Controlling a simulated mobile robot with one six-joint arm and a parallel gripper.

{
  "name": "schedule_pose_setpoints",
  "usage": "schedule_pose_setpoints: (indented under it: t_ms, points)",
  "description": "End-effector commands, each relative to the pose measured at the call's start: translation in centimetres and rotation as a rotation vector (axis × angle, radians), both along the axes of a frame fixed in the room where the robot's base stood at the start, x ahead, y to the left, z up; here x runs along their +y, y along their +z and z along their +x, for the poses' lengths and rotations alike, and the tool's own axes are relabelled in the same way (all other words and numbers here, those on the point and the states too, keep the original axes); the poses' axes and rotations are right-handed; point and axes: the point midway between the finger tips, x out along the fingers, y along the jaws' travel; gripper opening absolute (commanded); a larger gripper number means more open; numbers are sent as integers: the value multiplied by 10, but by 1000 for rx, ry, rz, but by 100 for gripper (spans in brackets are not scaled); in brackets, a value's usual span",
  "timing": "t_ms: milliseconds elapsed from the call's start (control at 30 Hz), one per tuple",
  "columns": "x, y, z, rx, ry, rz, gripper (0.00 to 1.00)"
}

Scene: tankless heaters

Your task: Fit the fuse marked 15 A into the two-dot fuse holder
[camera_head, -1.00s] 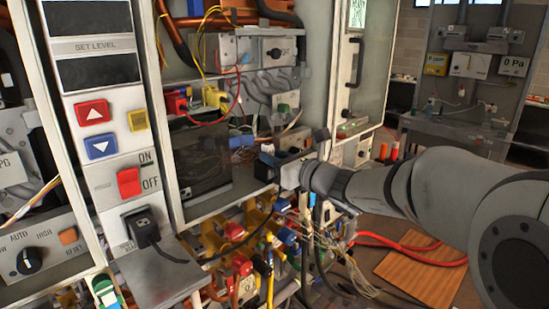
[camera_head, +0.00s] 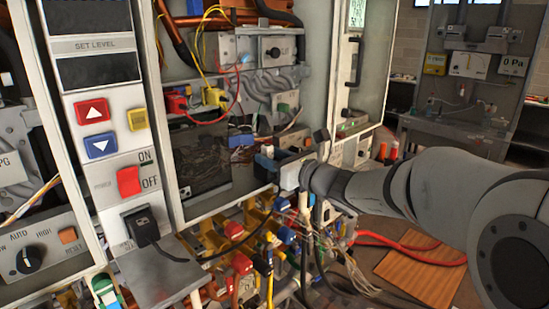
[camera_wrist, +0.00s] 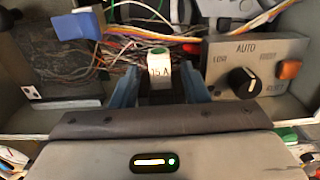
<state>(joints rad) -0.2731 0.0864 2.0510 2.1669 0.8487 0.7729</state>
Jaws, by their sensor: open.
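A white fuse (camera_wrist: 160,72) with a green top and the mark 15 A shows in the wrist view. It stands upright between the two blue fingers of my gripper (camera_wrist: 158,82). The fingers are open, with a finger on each side of the fuse; whether either touches it I cannot tell.
In the wrist view a grey panel with an AUTO knob (camera_wrist: 243,82) lies right of the fuse, and a blue block (camera_wrist: 76,25) lies left. Loose wires (camera_wrist: 105,60) crowd behind. In the head view a dense valve cluster (camera_head: 240,245) sits below my gripper.

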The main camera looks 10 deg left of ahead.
Motion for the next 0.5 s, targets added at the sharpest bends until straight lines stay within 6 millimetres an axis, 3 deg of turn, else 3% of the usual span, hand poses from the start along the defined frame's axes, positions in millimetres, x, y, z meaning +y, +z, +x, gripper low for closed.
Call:
schedule_pose_setpoints:
  t_ms: [500]
  points:
    - [-79, 0, -56, -3, -4, 0, 41]
